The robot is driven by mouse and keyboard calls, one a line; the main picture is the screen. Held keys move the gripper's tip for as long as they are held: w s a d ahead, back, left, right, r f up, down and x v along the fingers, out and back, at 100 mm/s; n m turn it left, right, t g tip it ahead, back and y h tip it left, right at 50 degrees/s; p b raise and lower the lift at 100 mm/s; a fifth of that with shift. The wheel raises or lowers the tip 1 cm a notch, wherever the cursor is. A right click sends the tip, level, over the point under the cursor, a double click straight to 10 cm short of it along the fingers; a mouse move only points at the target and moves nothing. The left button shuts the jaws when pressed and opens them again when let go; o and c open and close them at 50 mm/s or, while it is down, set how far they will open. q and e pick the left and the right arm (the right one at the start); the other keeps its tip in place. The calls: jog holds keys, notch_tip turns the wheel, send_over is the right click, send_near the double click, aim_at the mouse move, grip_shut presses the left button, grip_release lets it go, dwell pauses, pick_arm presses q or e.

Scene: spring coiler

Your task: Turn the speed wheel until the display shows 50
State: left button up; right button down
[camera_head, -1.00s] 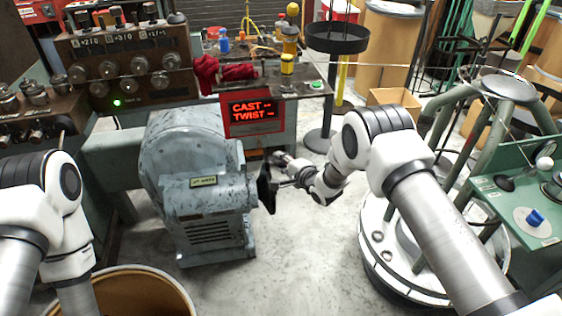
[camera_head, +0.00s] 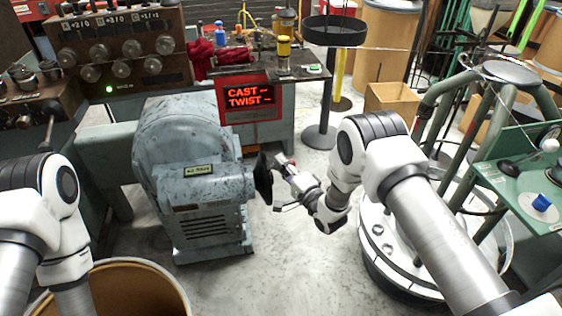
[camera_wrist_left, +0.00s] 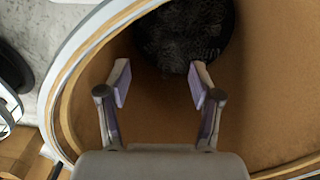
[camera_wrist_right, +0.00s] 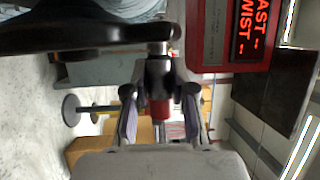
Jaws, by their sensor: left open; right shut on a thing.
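The black speed wheel (camera_head: 263,180) stands edge-on at the right side of the grey machine (camera_head: 190,150). My right gripper (camera_head: 287,172) is beside it. In the right wrist view the dark wheel edge (camera_wrist_right: 75,37) crosses the top left, and my right gripper (camera_wrist_right: 160,112) is shut on a handle with a red end (camera_wrist_right: 160,107). The red-framed display (camera_head: 250,98) reads CAST and TWIST with dashes after them; it also shows in the right wrist view (camera_wrist_right: 238,35). My left gripper (camera_wrist_left: 160,85) is open and empty over a barrel.
The brown barrel (camera_head: 178,282) stands at the lower left, with a dark coiled mass (camera_wrist_left: 185,35) inside. A knobbed control panel (camera_head: 120,50) is at the upper left. A round white base (camera_head: 385,250) and a green panel (camera_head: 520,165) lie to the right. Bare floor shows in front of the machine.

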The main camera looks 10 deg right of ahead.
jog(key=shift+s+f, duration=0.55)
jog(key=shift+s, duration=0.2)
jog(key=c, duration=0.9)
grip_release()
jog(key=shift+w, duration=0.1)
jog(key=shift+c, duration=0.2)
jog(key=v, duration=1.2)
